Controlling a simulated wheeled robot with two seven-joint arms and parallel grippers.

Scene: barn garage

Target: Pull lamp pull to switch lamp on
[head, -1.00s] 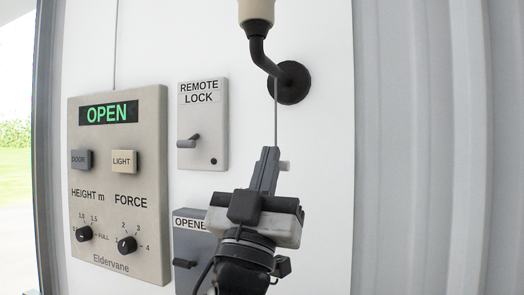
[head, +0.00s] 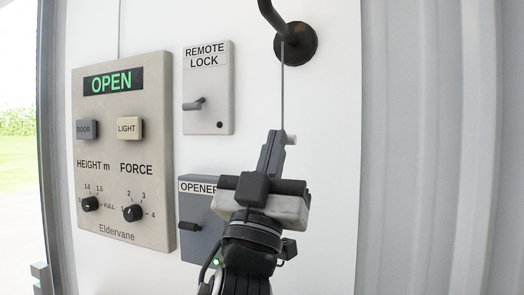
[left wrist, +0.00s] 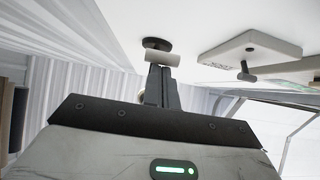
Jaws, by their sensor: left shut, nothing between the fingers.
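The lamp's dark curved arm (head: 271,14) and round wall mount (head: 297,42) show at the top of the head view; the lamp head is out of frame. A thin cord (head: 283,90) hangs from there to the small pale lamp pull (head: 291,140). My left gripper (head: 274,136) is shut with its fingertips at the pull, whose end sticks out to their right. In the left wrist view the pull (left wrist: 162,58) is a pale cylinder lying across just beyond the shut fingertips (left wrist: 160,72). I cannot tell whether they touch. My right gripper is not in view.
Left of the gripper are a remote lock box (head: 208,88), an opener box (head: 197,218) partly behind my gripper, and a control panel (head: 123,150) reading OPEN. Corrugated wall (head: 430,150) stands on the right. The white board right of the gripper is clear.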

